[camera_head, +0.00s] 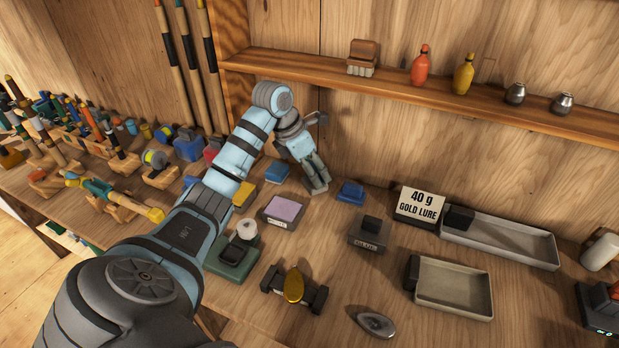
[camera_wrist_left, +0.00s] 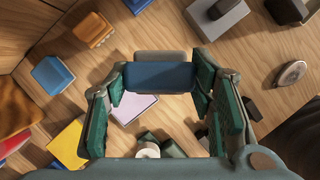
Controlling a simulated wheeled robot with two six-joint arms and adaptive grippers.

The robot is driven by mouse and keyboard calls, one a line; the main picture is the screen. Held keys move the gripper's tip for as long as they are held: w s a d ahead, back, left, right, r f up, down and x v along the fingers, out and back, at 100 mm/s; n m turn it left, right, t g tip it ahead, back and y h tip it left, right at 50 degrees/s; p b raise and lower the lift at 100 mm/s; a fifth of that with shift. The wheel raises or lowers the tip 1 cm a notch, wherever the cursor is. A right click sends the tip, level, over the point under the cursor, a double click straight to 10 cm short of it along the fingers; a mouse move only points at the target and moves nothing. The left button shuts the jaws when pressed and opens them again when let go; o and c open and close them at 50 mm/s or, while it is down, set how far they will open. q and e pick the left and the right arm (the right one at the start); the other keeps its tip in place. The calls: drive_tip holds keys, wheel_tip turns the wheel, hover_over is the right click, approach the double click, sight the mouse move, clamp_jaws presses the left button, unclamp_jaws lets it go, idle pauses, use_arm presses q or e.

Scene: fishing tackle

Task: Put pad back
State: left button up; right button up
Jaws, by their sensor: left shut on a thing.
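My left gripper (camera_head: 318,182) is low over the bench, in front of the back wall. In the left wrist view the gripper (camera_wrist_left: 160,78) is shut on a blue pad (camera_wrist_left: 162,80) with a grey-beige back. The head view mostly hides this held pad behind the fingers. I cannot tell whether it touches the bench. A lilac pad in a shallow holder (camera_head: 284,209) lies left of and nearer than the gripper; it also shows in the wrist view (camera_wrist_left: 140,101). My right gripper is not in view.
Blue blocks (camera_head: 277,172) (camera_head: 351,191) stand on both sides of the gripper. A dark grey block (camera_head: 369,236), a gold lure on a stand (camera_head: 293,285), a silver lure (camera_head: 376,323), a sign (camera_head: 420,206) and trays (camera_head: 453,310) (camera_head: 530,255) occupy the front and right. A shelf (camera_head: 480,104) runs behind.

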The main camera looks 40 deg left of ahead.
use_arm(q)
drive_tip(key=d+r+m, duration=0.1)
drive_tip(key=d+r, duration=0.3)
drive_tip(key=d, duration=0.1)
drive_tip(key=f+b, duration=0.2)
drive_tip(key=f, duration=0.4)
drive_tip(key=f+b, duration=0.3)
drive_tip(key=f, duration=0.3)
drive_tip(key=f+b, duration=0.3)
drive_tip(key=f, duration=0.3)
drive_tip(key=shift+s+a+f, duration=0.2)
drive_tip(key=shift+s+f, duration=0.15)
drive_tip(key=shift+s, duration=0.05)
drive_tip(key=shift+w+a, duration=0.1)
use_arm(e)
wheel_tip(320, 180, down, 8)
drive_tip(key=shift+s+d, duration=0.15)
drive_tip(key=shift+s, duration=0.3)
use_arm(q)
drive_tip(key=shift+f, duration=0.15)
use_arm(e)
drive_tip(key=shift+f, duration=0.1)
use_arm(q)
drive_tip(key=o, duration=0.7)
drive_tip(key=shift+f, duration=0.1)
drive_tip(key=shift+c, duration=0.2)
drive_tip(key=o, duration=0.5)
drive_tip(key=shift+c, duration=0.2)
